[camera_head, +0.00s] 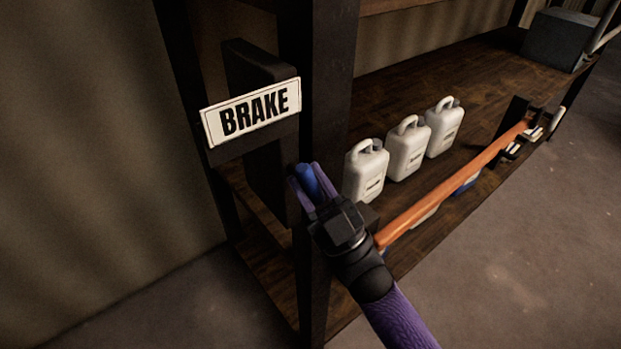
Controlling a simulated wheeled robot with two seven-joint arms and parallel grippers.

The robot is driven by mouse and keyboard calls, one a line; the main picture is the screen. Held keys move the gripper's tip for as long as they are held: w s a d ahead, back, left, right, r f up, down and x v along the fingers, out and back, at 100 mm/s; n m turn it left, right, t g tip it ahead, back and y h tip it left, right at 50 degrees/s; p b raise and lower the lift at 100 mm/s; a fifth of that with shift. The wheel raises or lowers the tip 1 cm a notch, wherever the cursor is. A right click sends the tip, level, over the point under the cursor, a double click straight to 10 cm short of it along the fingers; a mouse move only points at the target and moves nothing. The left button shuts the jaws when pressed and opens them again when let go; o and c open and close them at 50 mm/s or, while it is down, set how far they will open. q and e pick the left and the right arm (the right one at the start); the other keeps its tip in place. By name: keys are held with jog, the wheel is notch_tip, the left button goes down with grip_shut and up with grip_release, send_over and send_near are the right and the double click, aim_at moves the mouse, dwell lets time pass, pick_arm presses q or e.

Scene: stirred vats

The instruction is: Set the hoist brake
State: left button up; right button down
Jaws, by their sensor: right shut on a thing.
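A white sign reading "BRAKE" (252,112) is fixed on a dark box (262,165) beside the dark upright post at the left. My right gripper (308,182) is in front of the post, just right of and below the sign. Its purple fingers are shut on a blue handle (313,182), of which only a short part shows between them. How the handle joins the brake box is hidden. My left gripper is not in view.
An orange bar (455,185) runs from beside my right wrist to a dark bracket (515,120) at the right. Several white jugs (407,148) stand on the wooden shelf (450,80) behind it. A grey box (558,40) sits at the far right. The floor at right is clear.

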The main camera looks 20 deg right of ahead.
jog(key=m+t+h, duration=0.1)
jog(key=m+h, duration=0.2)
jog(key=m+t+h+p, duration=0.1)
jog(key=m+h, duration=0.2)
jog(key=m, duration=0.1)
jog(key=shift+t, duration=0.3)
jog(key=shift+f+m+h, duration=0.1)
jog(key=shift+m+h, duration=1.1)
jog(key=shift+m+t+h, duration=0.3)
jog(key=shift+m+h, duration=0.1)
jog(key=shift+m, duration=0.1)
jog(key=shift+c, duration=2.2)
grip_release()
jog(key=a+b+v, duration=0.1)
jog(key=b+v, duration=0.1)
jog(key=v, duration=0.7)
jog(key=shift+s+d+f, duration=0.25)
jog(key=shift+s+d, duration=0.1)
jog(key=shift+d, duration=0.15)
